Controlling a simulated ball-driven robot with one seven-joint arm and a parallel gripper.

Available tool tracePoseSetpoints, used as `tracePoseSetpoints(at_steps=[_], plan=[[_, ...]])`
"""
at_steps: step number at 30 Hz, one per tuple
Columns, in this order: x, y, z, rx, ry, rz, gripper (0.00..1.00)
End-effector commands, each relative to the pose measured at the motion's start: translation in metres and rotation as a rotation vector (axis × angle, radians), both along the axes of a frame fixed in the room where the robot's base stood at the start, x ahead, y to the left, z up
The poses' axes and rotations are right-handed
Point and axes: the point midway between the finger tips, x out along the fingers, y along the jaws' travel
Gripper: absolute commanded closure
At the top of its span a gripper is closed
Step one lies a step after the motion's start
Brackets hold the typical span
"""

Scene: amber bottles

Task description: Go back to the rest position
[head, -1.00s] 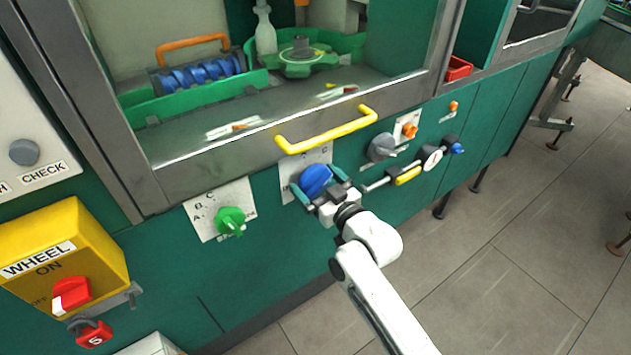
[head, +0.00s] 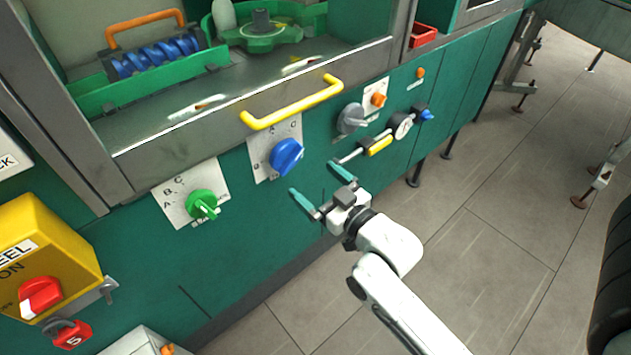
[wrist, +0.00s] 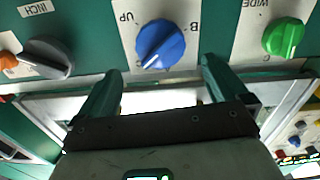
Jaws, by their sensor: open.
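My gripper (head: 323,184) is open and empty, held out in front of the green machine panel. Its two teal fingers are spread apart. The blue knob (head: 287,157) on its white plate is up and left of the fingers in the head view, clear of them. In the wrist view the blue knob (wrist: 160,45) shows beyond and between the fingers (wrist: 155,85), with a gap to them. No rest position is marked in view.
A green knob (head: 202,205) is left of the blue one, a grey knob (head: 351,118) right of it. A yellow handle (head: 292,102) sticks out above. A yellow switch box (head: 62,243) stands at lower left. Floor (head: 490,215) at right is open.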

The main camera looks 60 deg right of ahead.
Motion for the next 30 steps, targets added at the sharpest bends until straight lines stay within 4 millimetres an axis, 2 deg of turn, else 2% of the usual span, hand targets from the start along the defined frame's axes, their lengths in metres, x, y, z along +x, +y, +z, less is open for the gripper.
tracePoseSetpoints(at_steps=[12, 16, 20, 23, 26, 30], plan=[[0.000, 0.000, 0.000, 0.001, 0.002, 0.001, 0.00], [0.002, 0.006, -0.010, 0.019, 0.059, 0.013, 0.00], [0.002, 0.022, -0.038, 0.069, 0.223, 0.044, 0.00], [-0.005, 0.039, -0.066, 0.115, 0.399, 0.073, 0.00], [-0.020, 0.057, -0.092, 0.157, 0.581, 0.097, 0.00], [-0.051, 0.080, -0.122, 0.207, 0.835, 0.122, 0.00]])
